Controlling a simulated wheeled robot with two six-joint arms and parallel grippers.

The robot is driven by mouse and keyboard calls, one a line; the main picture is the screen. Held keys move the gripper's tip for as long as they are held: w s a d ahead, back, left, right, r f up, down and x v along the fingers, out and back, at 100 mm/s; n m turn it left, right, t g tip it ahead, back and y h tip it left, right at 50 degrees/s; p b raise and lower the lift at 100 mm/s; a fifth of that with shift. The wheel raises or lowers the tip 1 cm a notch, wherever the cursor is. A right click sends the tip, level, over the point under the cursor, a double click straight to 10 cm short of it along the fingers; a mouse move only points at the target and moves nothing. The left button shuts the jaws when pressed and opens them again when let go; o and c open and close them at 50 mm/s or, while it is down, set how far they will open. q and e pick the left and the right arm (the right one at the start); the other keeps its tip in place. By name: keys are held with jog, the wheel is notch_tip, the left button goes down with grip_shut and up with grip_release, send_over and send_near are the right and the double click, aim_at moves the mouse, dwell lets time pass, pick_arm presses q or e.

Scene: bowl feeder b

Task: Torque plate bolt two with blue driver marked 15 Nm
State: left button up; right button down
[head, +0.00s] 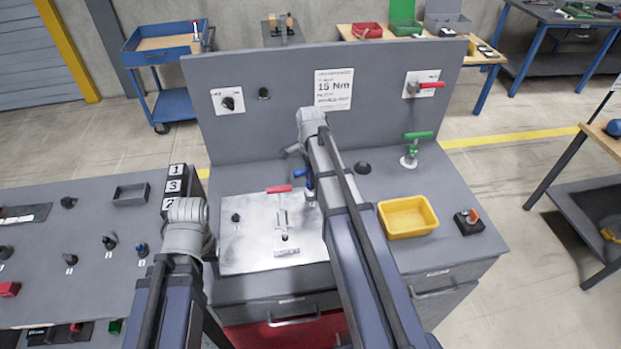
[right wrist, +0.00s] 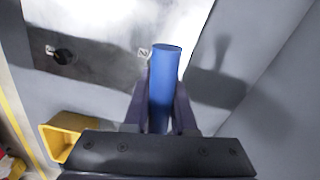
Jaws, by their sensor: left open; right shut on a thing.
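My right gripper (right wrist: 161,105) is shut on a blue driver (right wrist: 165,75), which stands out from between its fingers in the right wrist view. In the head view the driver (head: 309,181) is partly behind my right arm, at the right edge of the plate (head: 245,248). Bolt two and the driver's tip cannot be made out. My left gripper (head: 186,216) is open and empty by the bench's left edge; its fingers are mostly hidden.
A red-handled clamp (head: 279,189) stands on the plate. A yellow bin (head: 408,231), a black dome (head: 363,168) and a green-handled clamp (head: 417,136) are to the right. A back panel carries a 15 Nm sheet (head: 333,90). A left table (head: 60,250) holds numbered tools.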

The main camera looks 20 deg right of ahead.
jog(key=shift+m, duration=0.9)
jog(key=shift+m, duration=1.2)
jog(key=shift+m, duration=1.2)
jog(key=shift+n, duration=1.3)
jog(key=shift+r, duration=0.15)
